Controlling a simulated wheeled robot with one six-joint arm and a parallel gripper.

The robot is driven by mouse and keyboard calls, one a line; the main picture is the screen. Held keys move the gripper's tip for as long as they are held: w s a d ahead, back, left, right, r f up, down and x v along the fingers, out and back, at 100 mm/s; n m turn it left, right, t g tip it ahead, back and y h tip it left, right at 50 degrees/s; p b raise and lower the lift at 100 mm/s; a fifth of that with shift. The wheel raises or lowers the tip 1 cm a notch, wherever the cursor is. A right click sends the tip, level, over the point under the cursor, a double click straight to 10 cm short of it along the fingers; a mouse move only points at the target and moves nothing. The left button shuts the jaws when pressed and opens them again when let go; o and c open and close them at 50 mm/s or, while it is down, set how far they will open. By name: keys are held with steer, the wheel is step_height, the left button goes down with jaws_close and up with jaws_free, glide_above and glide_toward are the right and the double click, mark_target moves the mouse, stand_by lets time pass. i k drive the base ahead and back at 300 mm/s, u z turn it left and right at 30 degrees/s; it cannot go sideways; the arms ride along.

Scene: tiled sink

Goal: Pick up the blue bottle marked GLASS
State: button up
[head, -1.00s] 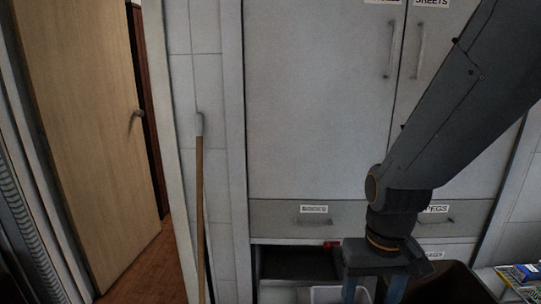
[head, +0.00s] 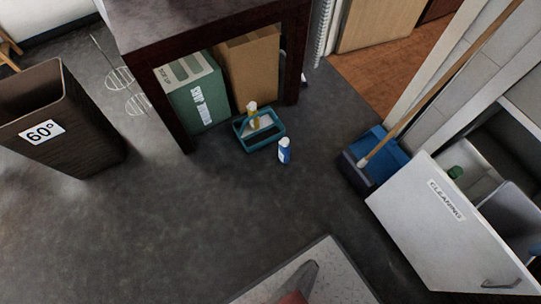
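A blue bottle (head: 284,152) with a white cap stands upright on the dark floor in the head view, just right of the teal caddy. A pale label shows on it, but its lettering is too small to read. A second bottle (head: 252,113), yellow with a white cap, stands in the teal caddy (head: 262,145). My gripper is out of view now, so its state does not show.
A brown basket (head: 70,135) marked 60° is left. A blue bucket (head: 375,153) with a broom and an open CLEANING door (head: 445,235) are right. Floor between is clear.

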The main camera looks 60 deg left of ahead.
mark_target(284, 148)
steer(key=k, duration=0.9)
steer(key=u, duration=0.75)
steer(key=i, duration=0.8)
steer(key=u, duration=1)
steer(key=i, duration=0.45)
steer(key=z, duration=1.1)
steer(key=k, duration=0.4)
steer(key=u, duration=1.05)
